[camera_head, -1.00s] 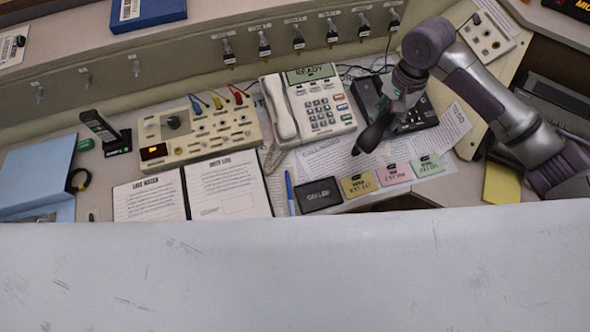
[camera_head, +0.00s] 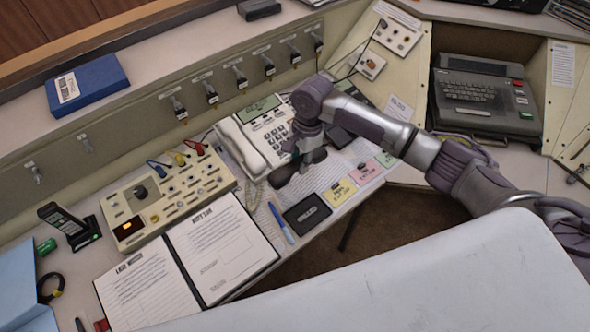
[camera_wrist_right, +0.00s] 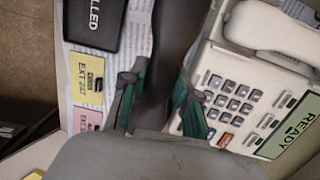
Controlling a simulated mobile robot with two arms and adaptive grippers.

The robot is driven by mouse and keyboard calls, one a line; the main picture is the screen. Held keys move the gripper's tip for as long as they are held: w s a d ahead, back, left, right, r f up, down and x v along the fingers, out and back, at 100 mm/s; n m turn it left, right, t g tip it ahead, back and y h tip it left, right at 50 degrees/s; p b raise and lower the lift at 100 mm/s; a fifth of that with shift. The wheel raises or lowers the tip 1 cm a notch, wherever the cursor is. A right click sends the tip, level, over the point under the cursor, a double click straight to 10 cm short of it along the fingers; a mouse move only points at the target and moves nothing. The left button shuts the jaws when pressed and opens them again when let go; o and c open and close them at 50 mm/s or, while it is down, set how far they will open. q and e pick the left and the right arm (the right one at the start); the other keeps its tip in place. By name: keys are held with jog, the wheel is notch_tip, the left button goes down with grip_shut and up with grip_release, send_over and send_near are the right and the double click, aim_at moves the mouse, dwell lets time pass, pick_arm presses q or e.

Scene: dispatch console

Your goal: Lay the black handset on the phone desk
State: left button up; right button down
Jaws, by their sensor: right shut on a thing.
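My right gripper (camera_head: 308,157) is shut on the black handset (camera_head: 288,176). In the head view the handset is over the papers on the phone desk (camera_head: 88,274), just in front of the white desk phone (camera_head: 262,138). I cannot tell whether it touches the papers. In the right wrist view the handset (camera_wrist_right: 177,35) runs between the two fingers of the gripper (camera_wrist_right: 156,88), with the white phone (camera_wrist_right: 232,100) on the right and a black pad (camera_wrist_right: 95,22) on the left. The gripper hides the handset's near end. My left gripper is not in view.
A black pad (camera_head: 306,213), a blue pen (camera_head: 281,222) and a yellow note (camera_head: 339,192) lie near the desk's front edge. An open logbook (camera_head: 222,246) and a switch box (camera_head: 168,194) are to the left. A black phone base (camera_head: 341,136) is partly hidden behind my arm.

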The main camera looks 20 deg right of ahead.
aim_at(295, 179)
jog(key=shift+a+f, duration=0.45)
jog(key=shift+a, duration=0.15)
jog(key=shift+f, duration=1.95)
jog(key=shift+f, duration=0.1)
jog(key=c, duration=0.8)
grip_release()
jog(key=shift+c, duration=0.2)
jog(key=r, duration=0.4)
jog(key=d+r, duration=0.1)
jog(key=r, duration=0.3)
jog(key=d+r, duration=0.1)
jog(key=r, duration=0.3)
jog(key=shift+w, duration=0.35)
jog(key=shift+a, duration=0.1)
